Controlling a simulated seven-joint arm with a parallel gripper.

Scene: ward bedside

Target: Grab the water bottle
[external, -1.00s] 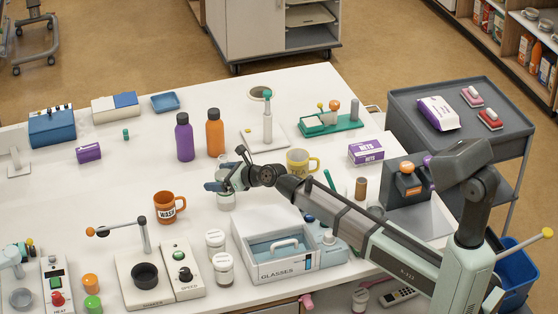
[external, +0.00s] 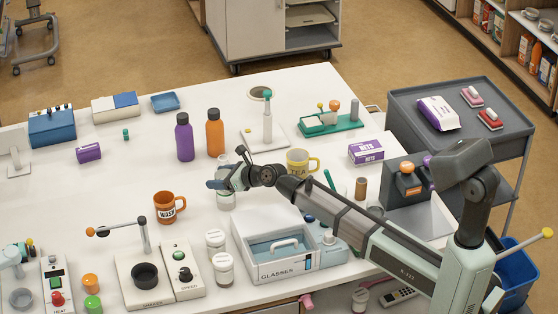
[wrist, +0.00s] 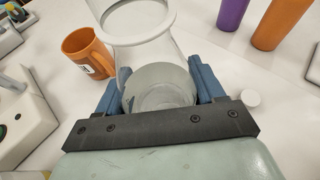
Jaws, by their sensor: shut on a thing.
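My gripper (external: 224,183) is over the middle of the white table. Its blue fingers also show in the wrist view (wrist: 157,88), one on each side of a clear glass vessel (wrist: 155,62), and are shut on it. The vessel has a wide rim and a rounded body. Its lower part (external: 226,202) shows below the fingers in the external view, and the gripper hides much of the rest. I cannot tell if it touches the table. A purple bottle (external: 184,138) and an orange bottle (external: 215,133) stand upright behind the gripper, apart from it.
An orange mug (external: 166,207) stands left of the gripper and a yellow mug (external: 298,162) right of it. The glasses tray (external: 287,268) and white jars (external: 223,269) are in front. The table's left middle is fairly clear.

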